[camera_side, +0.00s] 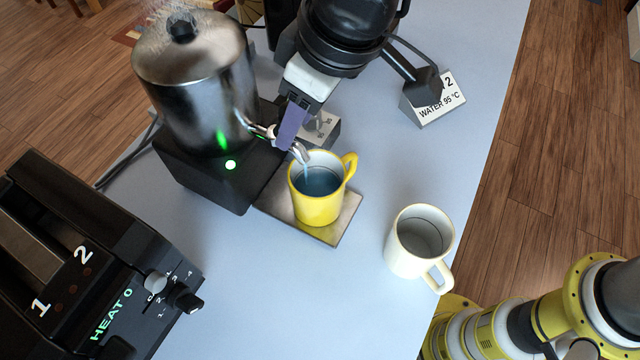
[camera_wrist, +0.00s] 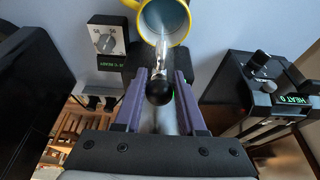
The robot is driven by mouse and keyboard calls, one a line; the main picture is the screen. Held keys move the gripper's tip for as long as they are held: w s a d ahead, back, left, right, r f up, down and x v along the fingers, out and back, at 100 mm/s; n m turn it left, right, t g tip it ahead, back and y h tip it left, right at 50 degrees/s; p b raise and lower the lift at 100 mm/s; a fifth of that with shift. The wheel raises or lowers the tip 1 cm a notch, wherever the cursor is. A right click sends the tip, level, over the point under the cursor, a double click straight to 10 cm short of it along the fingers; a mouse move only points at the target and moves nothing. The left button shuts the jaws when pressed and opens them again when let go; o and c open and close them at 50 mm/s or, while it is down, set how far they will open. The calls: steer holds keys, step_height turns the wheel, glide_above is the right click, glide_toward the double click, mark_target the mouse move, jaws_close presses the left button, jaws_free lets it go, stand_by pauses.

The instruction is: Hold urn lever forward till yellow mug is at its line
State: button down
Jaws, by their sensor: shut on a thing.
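The yellow mug (camera_side: 318,208) stands upright on a metal tray (camera_side: 335,230) under the spout of the steel urn (camera_side: 195,85). A thin stream runs from the spout into the mug, and bluish water shows inside. I cannot make out a fill line on it. In the wrist view the mug (camera_wrist: 142,20) is at the top edge, cut off. My gripper (camera_side: 284,138), with purple fingers, is at the urn's tap. In the wrist view my gripper (camera_wrist: 160,76) is shut around the urn lever, whose black knob (camera_wrist: 159,92) shows between the fingers.
A white mug (camera_side: 420,240) stands right of the tray. A black toaster (camera_side: 90,265) reading "HEAT 0" is at the lower left. A sign (camera_side: 440,108) reads "WATER 95 °C". A small dial box (camera_wrist: 108,45) stands near the urn. Steam rises over the urn; its green light is lit.

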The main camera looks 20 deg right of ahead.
steer(key=shift+w+a, duration=0.15)
steer(key=shift+w, duration=0.05)
steer(key=shift+w+a+r, duration=0.15)
steer(key=shift+r, duration=0.3)
stand_by(0.4)
steer(key=shift+w+a+r, duration=0.3)
steer(key=shift+w+a, duration=0.5)
steer(key=shift+a, duration=0.05)
jaws_free()
steer(key=shift+s+d+f, duration=0.1)
steer(key=shift+f, duration=0.15)
steer(key=shift+v, duration=3.95)
steer(key=shift+r, duration=0.1)
